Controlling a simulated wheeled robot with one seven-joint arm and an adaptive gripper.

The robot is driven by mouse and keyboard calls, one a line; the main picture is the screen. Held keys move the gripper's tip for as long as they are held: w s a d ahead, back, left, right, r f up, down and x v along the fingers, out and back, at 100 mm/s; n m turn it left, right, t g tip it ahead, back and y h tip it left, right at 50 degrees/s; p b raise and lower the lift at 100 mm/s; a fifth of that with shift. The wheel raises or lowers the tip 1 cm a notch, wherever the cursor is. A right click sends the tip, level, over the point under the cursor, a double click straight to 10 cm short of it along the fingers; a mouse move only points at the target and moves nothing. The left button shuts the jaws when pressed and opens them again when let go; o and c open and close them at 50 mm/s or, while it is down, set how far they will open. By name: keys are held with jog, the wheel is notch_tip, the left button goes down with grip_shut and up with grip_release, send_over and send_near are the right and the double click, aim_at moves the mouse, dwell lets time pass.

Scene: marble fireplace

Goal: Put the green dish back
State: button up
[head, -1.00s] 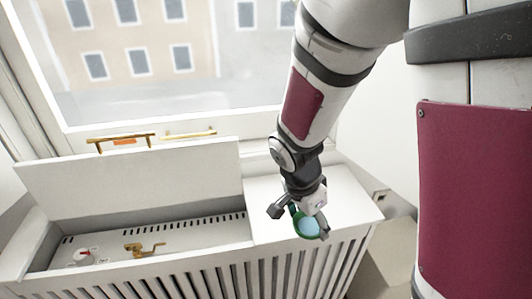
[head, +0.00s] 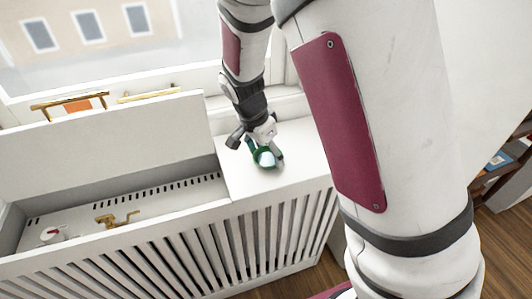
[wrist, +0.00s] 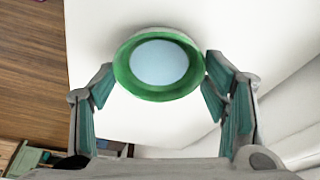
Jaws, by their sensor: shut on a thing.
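The green dish (head: 266,159) has a green rim and a pale blue inside. It is over the right, closed part of the white radiator cover's top (head: 290,170) in the head view. In the wrist view the dish (wrist: 160,66) lies between the two fingers, its inside facing the camera. My gripper (head: 259,150) is shut on the dish; its fingertips (wrist: 160,72) are at the left and right of the rim in the wrist view. I cannot tell whether the dish touches the top.
Left of the closed top, a lid (head: 110,145) stands raised over an open compartment with a brass valve (head: 117,220) and a dial (head: 52,233). A shelf (head: 500,165) is at the far right. The closed top around the dish is clear.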

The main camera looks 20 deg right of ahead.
jog(key=o, duration=1.4)
jog(key=shift+f, duration=0.1)
jog(key=p+v, duration=0.3)
jog(key=v, duration=0.9)
jog(key=shift+r, duration=0.25)
jog(key=s+d+r+n+y, duration=0.25)
jog(key=s+r+n, duration=0.5)
jog(key=s, duration=0.65)
jog(key=s+n, duration=0.2)
jog(key=s, duration=0.3)
jog(key=s+r+n, duration=0.1)
jog(key=s+n, duration=0.1)
jog(key=s, duration=0.4)
jog(key=s+d+r+n, duration=0.1)
jog(key=s+n, duration=0.1)
jog(key=s, duration=0.4)
jog(key=shift+r, duration=0.15)
